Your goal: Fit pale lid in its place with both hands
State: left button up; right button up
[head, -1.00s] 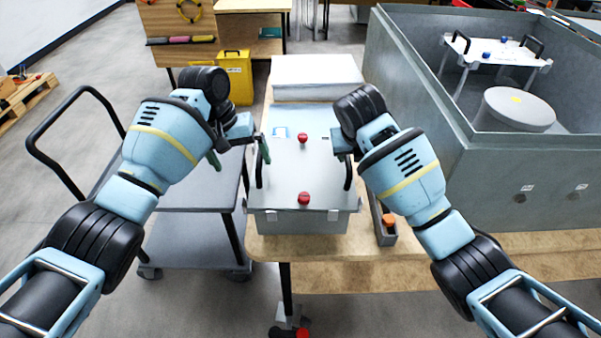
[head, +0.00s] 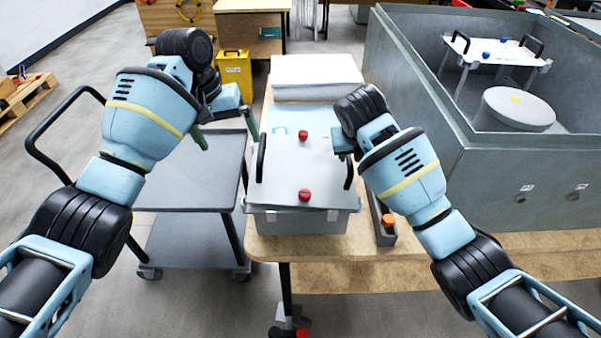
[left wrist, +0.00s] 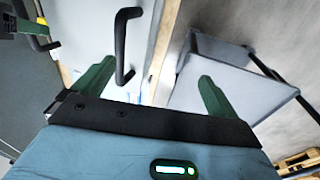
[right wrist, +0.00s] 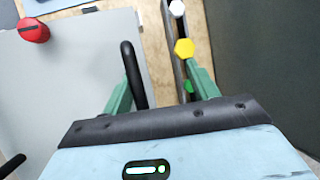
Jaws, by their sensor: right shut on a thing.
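The pale lid (head: 290,172) is a light grey plate with two red knobs and a black handle on each side. It lies over a grey box (head: 300,222) on the table, slightly askew, its front edge apart from the rim. My left gripper (head: 226,130) is open and empty, left of and above the left handle (head: 261,158). That handle also shows beyond the fingers in the left wrist view (left wrist: 125,45). The far rim is hidden.
A grey cart (head: 190,175) stands left of the table. A narrow tray with an orange-topped item (head: 388,220) lies right of the box. A white block (head: 315,75) is behind it. A large grey enclosure (head: 540,190) bounds the right.

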pick_arm(q)
jog(key=shift+s+r, duration=0.1)
jog(key=shift+r, duration=0.55)
pick_arm(e)
jog(key=shift+d, duration=0.25)
jog(key=o, duration=1)
pick_arm(q)
jog(key=shift+d, duration=0.2)
pick_arm(e)
jog(key=shift+a+r, duration=0.15)
jog(key=shift+a, duration=0.05)
jog(key=v, duration=1)
jog(key=shift+a+r, duration=0.2)
jog(key=shift+r, duration=0.1)
jog(key=shift+s+r, duration=0.35)
jog(key=shift+s, duration=0.05)
